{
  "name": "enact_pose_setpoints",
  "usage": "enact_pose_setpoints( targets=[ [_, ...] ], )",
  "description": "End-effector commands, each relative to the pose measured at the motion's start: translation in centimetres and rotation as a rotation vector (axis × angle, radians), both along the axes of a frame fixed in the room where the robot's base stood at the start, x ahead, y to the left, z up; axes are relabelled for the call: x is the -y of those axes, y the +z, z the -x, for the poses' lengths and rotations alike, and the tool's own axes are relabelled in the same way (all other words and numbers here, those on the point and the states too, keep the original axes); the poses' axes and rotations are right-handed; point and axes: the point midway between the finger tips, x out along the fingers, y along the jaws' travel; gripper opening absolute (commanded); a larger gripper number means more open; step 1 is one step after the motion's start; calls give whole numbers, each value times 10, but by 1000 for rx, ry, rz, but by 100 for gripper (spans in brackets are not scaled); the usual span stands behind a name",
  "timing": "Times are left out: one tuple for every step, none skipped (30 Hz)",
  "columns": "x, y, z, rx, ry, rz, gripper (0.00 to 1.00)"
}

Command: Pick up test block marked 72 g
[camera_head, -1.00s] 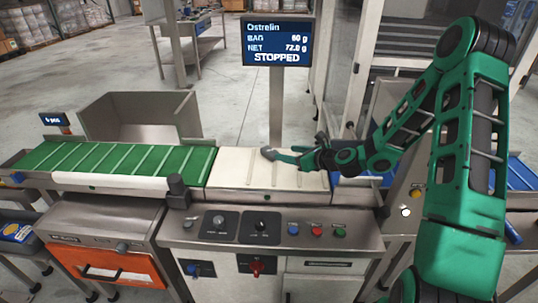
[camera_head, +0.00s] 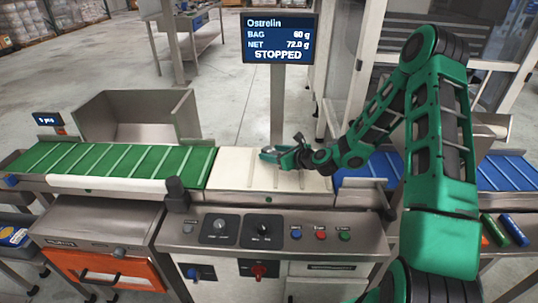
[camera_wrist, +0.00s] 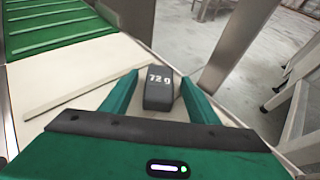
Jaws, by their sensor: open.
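The test block (camera_wrist: 158,90) is a small dark grey block with white marking "72 g" on its top. In the wrist view it sits on the cream weighing belt (camera_wrist: 60,85), between and slightly beyond my gripper's green fingers. My gripper (camera_wrist: 160,85) is open, one finger on each side of the block, with no clear contact visible. In the head view my gripper (camera_head: 272,154) is low over the cream belt (camera_head: 232,172), and a small dark shape at its tips is probably the block, mostly hidden.
A green ribbed belt (camera_head: 110,160) lies to the left and a blue belt (camera_head: 355,172) to the right. The display (camera_head: 278,38) on its post reads NET 72.0 g, STOPPED. A control panel (camera_head: 270,234) with knobs and buttons is in front. A steel bin (camera_head: 140,110) stands behind the green belt.

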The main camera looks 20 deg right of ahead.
Motion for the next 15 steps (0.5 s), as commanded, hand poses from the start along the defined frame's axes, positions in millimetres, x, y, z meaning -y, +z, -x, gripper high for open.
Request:
enact_pose_setpoints(
  targets=[
    [0,0,0,0,0,0,55],
    [0,0,0,0,0,0,50],
    [0,0,0,0,0,0,40],
    [0,0,0,0,0,0,33],
    [0,0,0,0,0,0,26],
    [0,0,0,0,0,0,16],
    [0,0,0,0,0,0,10],
    [0,0,0,0,0,0,10],
    [0,0,0,1,-1,0,6],
    [1,0,0,1,-1,0,6],
    [1,1,0,1,-1,-1,6],
    [1,1,0,1,-1,-1,6],
    [1,1,0,1,-1,-1,6],
    [1,1,0,1,-1,-1,6],
    [1,1,0,1,-1,-1,6]
  ],
)
